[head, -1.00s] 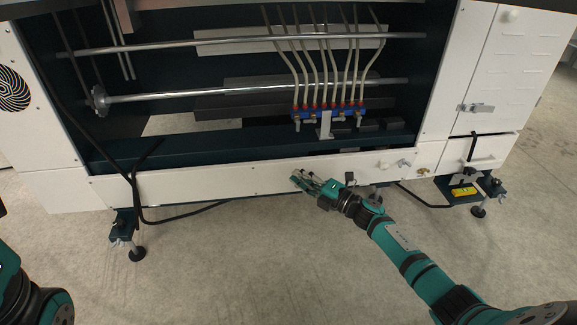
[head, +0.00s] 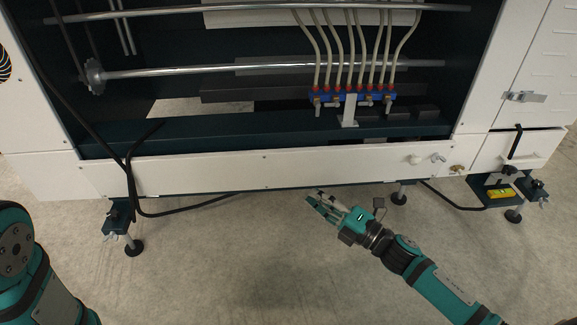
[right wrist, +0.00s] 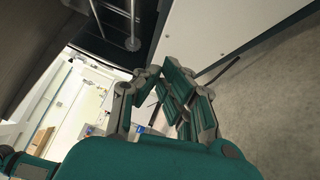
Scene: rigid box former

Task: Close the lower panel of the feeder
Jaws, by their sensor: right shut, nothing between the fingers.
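The feeder's long white lower panel (head: 230,173) runs along the bottom of the machine's open front in the head view. It looks upright and flush with the frame; I cannot tell if a small gap is left. It also shows in the right wrist view (right wrist: 210,35), at the upper right. My right gripper (head: 315,198) is shut and empty. It appears just below the panel's lower edge, over the floor in the picture, apart from the panel as far as I can see. My left arm (head: 25,260) shows at the left edge; its gripper is out of view.
A small white panel with a black strap (head: 517,140) is at the lower right, under a latched white door (head: 525,97). A blue manifold with hoses (head: 352,97) sits inside. Black cables (head: 185,212) and a levelling foot (head: 133,245) stand below. The floor in front is clear.

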